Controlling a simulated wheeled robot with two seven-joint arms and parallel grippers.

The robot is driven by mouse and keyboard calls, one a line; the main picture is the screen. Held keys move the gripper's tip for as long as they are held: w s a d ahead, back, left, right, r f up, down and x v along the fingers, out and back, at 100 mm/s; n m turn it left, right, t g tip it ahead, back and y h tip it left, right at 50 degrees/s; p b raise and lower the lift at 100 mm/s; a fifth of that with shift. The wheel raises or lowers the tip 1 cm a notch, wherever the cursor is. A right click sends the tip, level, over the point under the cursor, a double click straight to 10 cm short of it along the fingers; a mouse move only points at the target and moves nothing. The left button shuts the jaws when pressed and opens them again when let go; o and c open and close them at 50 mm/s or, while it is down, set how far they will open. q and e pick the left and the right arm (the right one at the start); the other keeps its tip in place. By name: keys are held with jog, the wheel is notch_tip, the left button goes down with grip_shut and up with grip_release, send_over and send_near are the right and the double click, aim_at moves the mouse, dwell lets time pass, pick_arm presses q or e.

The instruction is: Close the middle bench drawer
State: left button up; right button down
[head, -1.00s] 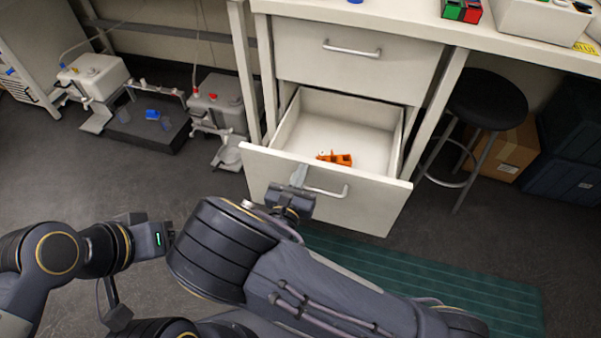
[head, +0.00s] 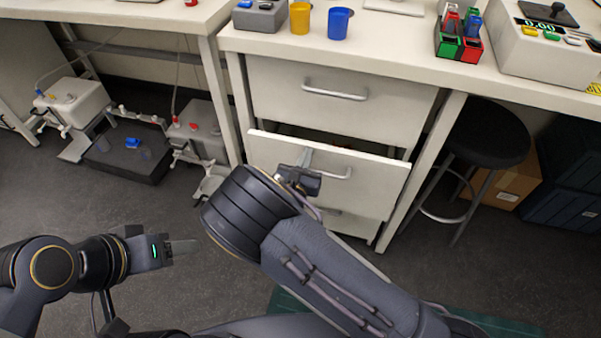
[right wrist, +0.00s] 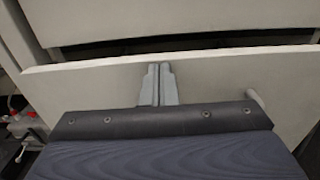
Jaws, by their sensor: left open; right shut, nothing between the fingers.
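The middle bench drawer (head: 375,180) is still partly out in the head view, with only a narrow dark gap between its front and the cabinet. Its inside is almost hidden. My right gripper (head: 304,160) is at the left part of the drawer front, beside the bar handle (head: 335,172). In the right wrist view its closed fingers (right wrist: 159,84) are against or just before the drawer front (right wrist: 215,75); contact cannot be told for certain. It holds nothing. My left gripper (head: 182,248) is over the floor at the lower left, away from the drawer, open and empty.
The top drawer (head: 380,100) is shut, and a lower drawer (head: 350,224) shows below. A black stool (head: 485,135) stands right of the cabinet. Yellow (head: 300,18) and blue (head: 338,24) cups stand on the bench. Grey equipment (head: 75,102) is at the left.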

aim_at(312, 143)
jog(key=x, duration=0.6)
jog(key=shift+r, duration=0.2)
jog(key=shift+d+r, duration=0.1)
